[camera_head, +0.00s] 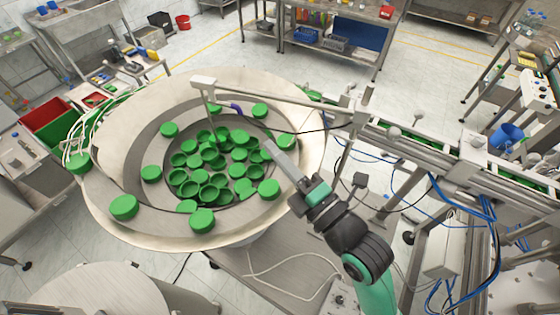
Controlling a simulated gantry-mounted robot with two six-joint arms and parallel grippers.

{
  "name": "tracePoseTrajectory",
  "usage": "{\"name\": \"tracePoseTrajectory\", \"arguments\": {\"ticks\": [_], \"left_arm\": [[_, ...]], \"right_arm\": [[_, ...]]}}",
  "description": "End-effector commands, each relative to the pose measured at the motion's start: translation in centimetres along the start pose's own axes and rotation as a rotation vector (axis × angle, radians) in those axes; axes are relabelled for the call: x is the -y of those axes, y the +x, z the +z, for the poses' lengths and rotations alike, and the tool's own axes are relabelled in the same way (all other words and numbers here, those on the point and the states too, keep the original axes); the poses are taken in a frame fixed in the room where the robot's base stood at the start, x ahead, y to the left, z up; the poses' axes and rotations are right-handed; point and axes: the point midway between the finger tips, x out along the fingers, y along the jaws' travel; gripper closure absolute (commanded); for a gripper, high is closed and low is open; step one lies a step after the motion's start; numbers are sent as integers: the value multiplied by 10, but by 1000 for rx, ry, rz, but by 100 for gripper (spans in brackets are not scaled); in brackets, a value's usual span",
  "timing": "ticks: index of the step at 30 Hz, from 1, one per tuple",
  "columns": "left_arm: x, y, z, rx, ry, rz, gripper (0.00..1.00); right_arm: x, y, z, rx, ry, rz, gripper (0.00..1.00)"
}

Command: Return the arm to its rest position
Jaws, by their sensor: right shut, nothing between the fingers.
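My right arm comes in from the lower right. Its right gripper (270,142) reaches over the right inner side of the cap feeder bowl (103,190) and is shut with nothing held. The fingers point up and left, close to the edge of the pile of green caps (212,165) in the bowl. I cannot tell whether the fingertips touch any cap. My left gripper is not in view.
A metal bracket (205,88) stands over the back of the bowl. A conveyor (462,160) with several green caps runs off to the right. Blue cables and a frame lie right of my arm. A red and green bin (48,125) stands at the left.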

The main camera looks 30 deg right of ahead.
Motion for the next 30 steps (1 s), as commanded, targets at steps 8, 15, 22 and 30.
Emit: {"name": "tracePoseTrajectory", "arguments": {"ticks": [8, 15, 22, 30], "left_arm": [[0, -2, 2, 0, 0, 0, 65], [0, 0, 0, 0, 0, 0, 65], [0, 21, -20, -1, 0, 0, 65], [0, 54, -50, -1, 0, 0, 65]], "right_arm": [[-1, -17, -3, 0, 0, 0, 100], [-2, -16, -3, 0, 0, 0, 100], [-101, 5, 10, 17, -12, 153, 100], [-338, -2, 43, -50, 454, 572, 100]]}}
